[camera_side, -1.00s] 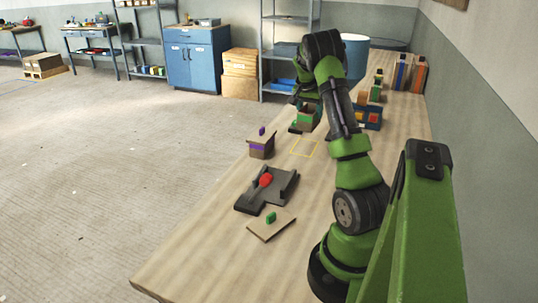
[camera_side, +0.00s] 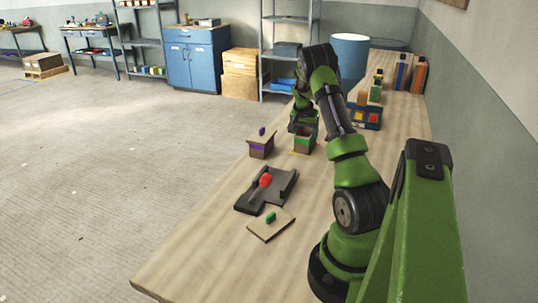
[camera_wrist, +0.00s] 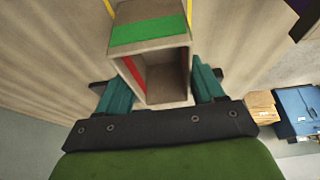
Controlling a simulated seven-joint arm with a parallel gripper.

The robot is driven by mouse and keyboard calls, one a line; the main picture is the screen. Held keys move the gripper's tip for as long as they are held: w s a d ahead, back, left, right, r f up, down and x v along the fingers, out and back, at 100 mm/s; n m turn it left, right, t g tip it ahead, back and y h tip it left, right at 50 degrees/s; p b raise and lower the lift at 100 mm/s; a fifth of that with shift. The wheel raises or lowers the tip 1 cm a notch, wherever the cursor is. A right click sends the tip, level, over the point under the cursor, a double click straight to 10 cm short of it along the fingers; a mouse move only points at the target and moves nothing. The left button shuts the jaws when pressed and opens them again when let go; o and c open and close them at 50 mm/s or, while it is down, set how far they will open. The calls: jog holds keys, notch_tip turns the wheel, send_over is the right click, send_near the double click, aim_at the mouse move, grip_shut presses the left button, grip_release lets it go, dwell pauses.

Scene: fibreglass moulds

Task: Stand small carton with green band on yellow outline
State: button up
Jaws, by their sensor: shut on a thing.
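My gripper (camera_wrist: 163,84) is shut on the small open carton with the green band (camera_wrist: 150,32), one teal finger on each side near its open end. In the side view this carton (camera_side: 302,145) hangs or stands upright over the yellow outline (camera_side: 292,152), covering most of it. I cannot tell if its base touches the table. In the wrist view yellow lines (camera_wrist: 108,6) show on both sides of the carton. A flat lid (camera_side: 262,228) with a green knob (camera_side: 270,217) lies at the near part of the table.
A carton with a purple band (camera_side: 261,151) and purple-knobbed lid stands just left. A blue bin (camera_side: 361,120) with coloured blocks stands farther back right.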

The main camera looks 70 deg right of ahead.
jog(key=shift+f, duration=0.15)
jog(key=o, duration=1)
